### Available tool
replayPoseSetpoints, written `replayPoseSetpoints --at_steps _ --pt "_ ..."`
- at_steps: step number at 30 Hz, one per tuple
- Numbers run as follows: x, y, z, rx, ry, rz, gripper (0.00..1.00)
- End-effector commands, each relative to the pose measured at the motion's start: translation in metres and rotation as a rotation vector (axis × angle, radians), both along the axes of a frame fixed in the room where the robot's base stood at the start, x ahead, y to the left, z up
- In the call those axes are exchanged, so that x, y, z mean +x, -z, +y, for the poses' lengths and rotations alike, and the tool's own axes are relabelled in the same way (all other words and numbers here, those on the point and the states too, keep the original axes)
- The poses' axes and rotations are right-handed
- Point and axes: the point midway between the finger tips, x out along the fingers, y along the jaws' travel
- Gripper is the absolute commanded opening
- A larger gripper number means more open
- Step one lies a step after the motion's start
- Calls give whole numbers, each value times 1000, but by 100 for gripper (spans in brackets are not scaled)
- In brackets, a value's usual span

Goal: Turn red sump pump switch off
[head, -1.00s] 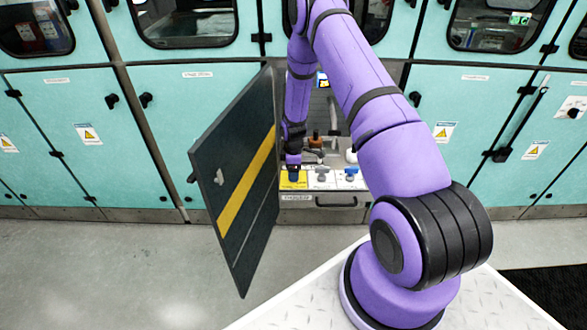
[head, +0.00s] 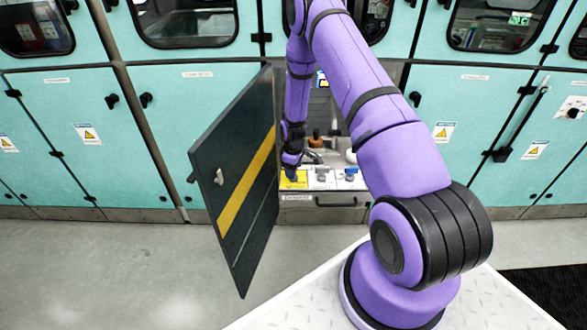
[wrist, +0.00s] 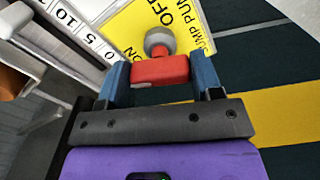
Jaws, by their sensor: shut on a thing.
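The red sump pump switch (wrist: 160,70) has a red handle on a grey round base, mounted on a yellow label plate (wrist: 122,30) with OFF, ON and "UMP PUMP" lettering. In the wrist view my gripper (wrist: 160,76) has its blue fingers on either side of the red handle, shut on it. In the head view my gripper (head: 291,170) is at the yellow plate (head: 293,181) at the left end of the panel. The red handle is hidden there by the gripper. The exact direction of the handle relative to the lettering is hard to tell.
A dark open door with a yellow stripe (head: 238,185) stands just left of the arm. White panels with blue valves (head: 350,175) lie right of the yellow plate. A drawer handle (head: 337,202) is below. Teal cabinets line the wall; the grey floor in front is clear.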

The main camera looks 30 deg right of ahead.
Motion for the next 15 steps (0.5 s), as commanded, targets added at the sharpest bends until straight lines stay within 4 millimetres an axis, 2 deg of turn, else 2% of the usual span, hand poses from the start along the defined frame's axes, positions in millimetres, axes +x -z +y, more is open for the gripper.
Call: replayPoseSetpoints --at_steps 15 --pt "0 0 0 -1 492 -1 36"
